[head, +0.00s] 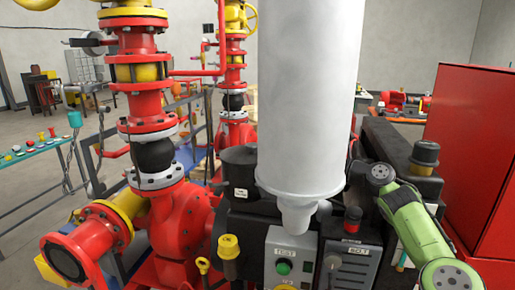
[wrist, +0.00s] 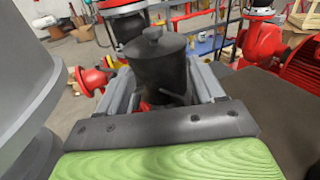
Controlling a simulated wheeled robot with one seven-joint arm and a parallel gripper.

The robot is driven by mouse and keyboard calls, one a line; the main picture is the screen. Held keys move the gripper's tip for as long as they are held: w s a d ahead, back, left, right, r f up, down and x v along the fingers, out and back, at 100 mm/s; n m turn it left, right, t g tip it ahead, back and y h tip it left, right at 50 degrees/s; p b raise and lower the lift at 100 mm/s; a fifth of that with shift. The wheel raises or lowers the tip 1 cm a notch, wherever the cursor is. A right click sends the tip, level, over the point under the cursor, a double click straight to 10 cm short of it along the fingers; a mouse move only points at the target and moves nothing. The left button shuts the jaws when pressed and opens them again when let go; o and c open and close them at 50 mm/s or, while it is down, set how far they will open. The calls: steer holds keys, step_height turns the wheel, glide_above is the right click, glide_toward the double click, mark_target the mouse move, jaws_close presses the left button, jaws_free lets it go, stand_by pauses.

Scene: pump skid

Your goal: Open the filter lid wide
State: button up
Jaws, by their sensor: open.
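A black cylindrical canister with a flat lid and a small knob stands between and beyond my fingers in the wrist view; I take it for the filter, and its lid (wrist: 153,44) looks shut. A black canister that seems to be the same one shows left of the big grey cylinder in the head view (head: 240,168). My gripper (wrist: 165,82) is open, its two grey fingers spread on either side of the canister. I cannot tell whether they touch it. In the head view my green arm reaches in from the right, and the grey cylinder hides my gripper.
The large grey cylinder (head: 305,95) hangs close to my arm and fills the left edge of the wrist view. Red pump piping (head: 155,150) stands left. A control box (head: 290,262) is in front below, and a red cabinet (head: 480,160) is at right.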

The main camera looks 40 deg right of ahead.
mark_target(256, 145)
steer(key=shift+a+r+y, duration=0.1)
steer(key=shift+a+y, duration=0.1)
steer(key=shift+y, duration=0.1)
steer(key=shift+w+a, duration=0.25)
steer(key=p+x, duration=0.3)
steer(key=x, duration=1.1)
steer(key=shift+w+a+r, duration=0.15)
steer(key=shift+a, duration=0.05)
steer(key=shift+w, duration=0.2)
steer(key=shift+s, duration=0.1)
steer(key=shift+c, duration=0.4)
jaws_close()
